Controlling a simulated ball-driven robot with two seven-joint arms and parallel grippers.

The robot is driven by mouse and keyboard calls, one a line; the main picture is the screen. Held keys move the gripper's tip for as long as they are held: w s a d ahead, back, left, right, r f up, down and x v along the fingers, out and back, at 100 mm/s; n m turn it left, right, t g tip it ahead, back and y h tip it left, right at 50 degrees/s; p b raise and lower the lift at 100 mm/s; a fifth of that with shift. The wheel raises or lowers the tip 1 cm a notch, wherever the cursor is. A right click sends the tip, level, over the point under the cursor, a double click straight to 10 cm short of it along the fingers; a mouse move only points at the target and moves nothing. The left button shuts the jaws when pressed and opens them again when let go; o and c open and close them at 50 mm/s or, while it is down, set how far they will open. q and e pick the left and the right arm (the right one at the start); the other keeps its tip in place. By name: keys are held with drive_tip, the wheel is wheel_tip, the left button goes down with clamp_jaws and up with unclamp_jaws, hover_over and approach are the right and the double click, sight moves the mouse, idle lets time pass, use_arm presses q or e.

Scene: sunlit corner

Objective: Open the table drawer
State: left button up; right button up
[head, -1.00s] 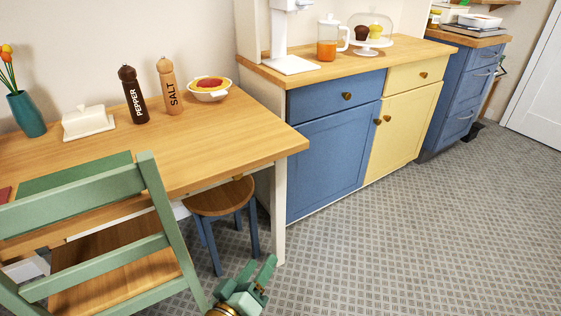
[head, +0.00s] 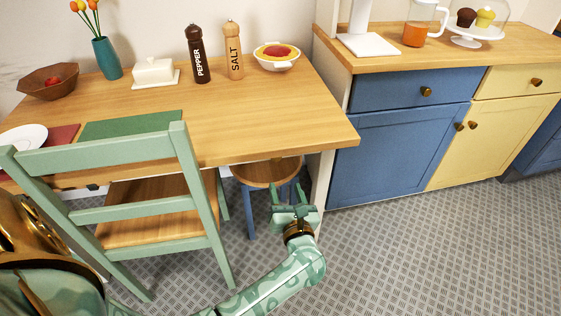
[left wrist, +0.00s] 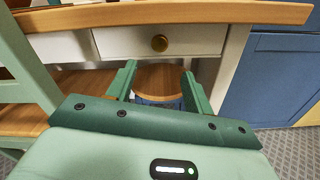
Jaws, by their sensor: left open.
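The wooden table (head: 270,115) stands at the left in the head view, and its top hides most of the drawer front there. In the left wrist view the white table drawer (left wrist: 120,42) shows under the tabletop edge with a round brass knob (left wrist: 159,43). The drawer looks shut. My left gripper (head: 293,194) is open and empty, in front of the table near its right end and below the tabletop. In the left wrist view its two fingers (left wrist: 158,80) point toward the drawer, apart from the knob, which lies ahead and above them. My right gripper is not in view.
A green chair (head: 135,160) stands close left of my left arm. A stool (head: 268,173) with blue legs is under the table beyond the gripper. A blue cabinet (head: 395,150) stands to the right. The floor (head: 420,250) at the right front is clear.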

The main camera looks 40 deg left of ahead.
use_arm(q)
drive_tip(key=b+x, duration=0.2)
drive_tip(key=x, duration=0.9)
drive_tip(key=shift+w+a+b, duration=0.2)
drive_tip(key=shift+a+b, duration=0.05)
drive_tip(key=shift+b, duration=0.15)
clamp_jaws()
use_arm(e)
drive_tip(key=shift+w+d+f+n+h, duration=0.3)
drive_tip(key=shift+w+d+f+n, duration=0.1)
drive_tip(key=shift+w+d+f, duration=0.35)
